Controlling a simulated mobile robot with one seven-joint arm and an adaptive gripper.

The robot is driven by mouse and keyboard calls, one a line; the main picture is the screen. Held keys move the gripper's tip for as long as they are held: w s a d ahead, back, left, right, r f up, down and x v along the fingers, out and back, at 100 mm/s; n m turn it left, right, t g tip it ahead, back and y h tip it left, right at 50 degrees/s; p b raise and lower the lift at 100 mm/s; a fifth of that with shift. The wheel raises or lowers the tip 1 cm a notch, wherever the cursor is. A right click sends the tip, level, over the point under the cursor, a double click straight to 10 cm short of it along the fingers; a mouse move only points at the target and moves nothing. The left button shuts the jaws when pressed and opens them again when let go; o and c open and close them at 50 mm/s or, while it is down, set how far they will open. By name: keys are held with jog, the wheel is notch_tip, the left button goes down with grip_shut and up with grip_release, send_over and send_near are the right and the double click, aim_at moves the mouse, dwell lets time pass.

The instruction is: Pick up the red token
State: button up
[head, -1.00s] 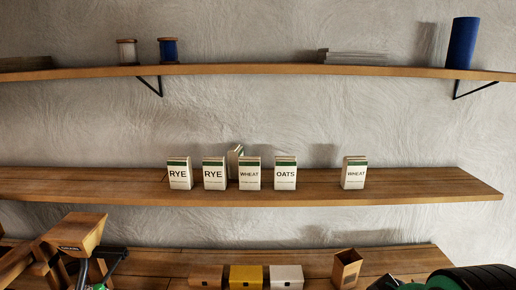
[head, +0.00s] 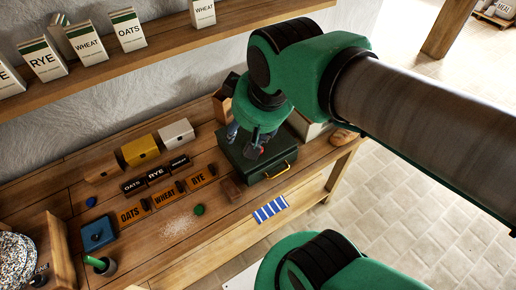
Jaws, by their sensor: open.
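My gripper (head: 246,143) is open and points down over a dark green box (head: 268,178) with a yellow handle on the workbench. A small reddish patch (head: 264,139) shows at the gripper's right finger, above the box lid. I cannot tell whether it is the red token or part of the gripper. No other clearly red token shows on the bench. A green token (head: 199,210) lies near spilled grain, and a blue token (head: 91,202) lies farther left.
Orange OATS, WHEAT and RYE plates (head: 165,196) lie left of the green box. Yellow (head: 140,150) and white (head: 175,134) boxes stand behind them. A blue-striped cloth (head: 270,209) lies at the front edge. A shelf with cartons (head: 130,31) runs above.

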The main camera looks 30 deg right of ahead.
jog(key=w+d+f+n+g+p, duration=0.1)
jog(key=w+d+f+g+p, duration=0.1)
jog(key=w+d+f, duration=0.4)
jog(key=w+d+f+n+g+p, duration=0.1)
jog(key=w+d+f+g+p, duration=0.2)
jog(key=w+d+f, duration=0.4)
notch_tip(320, 180, down, 5)
jog(key=shift+w+f+n, duration=0.15)
jog(key=shift+w+n, duration=0.15)
jog(key=shift+w, duration=0.5)
jog(key=shift+d+f, duration=0.1)
jog(key=shift+f, duration=4.2)
jog(key=shift+f, duration=0.1)
jog(key=shift+f+b, duration=0.55)
jog(key=shift+f, duration=1.95)
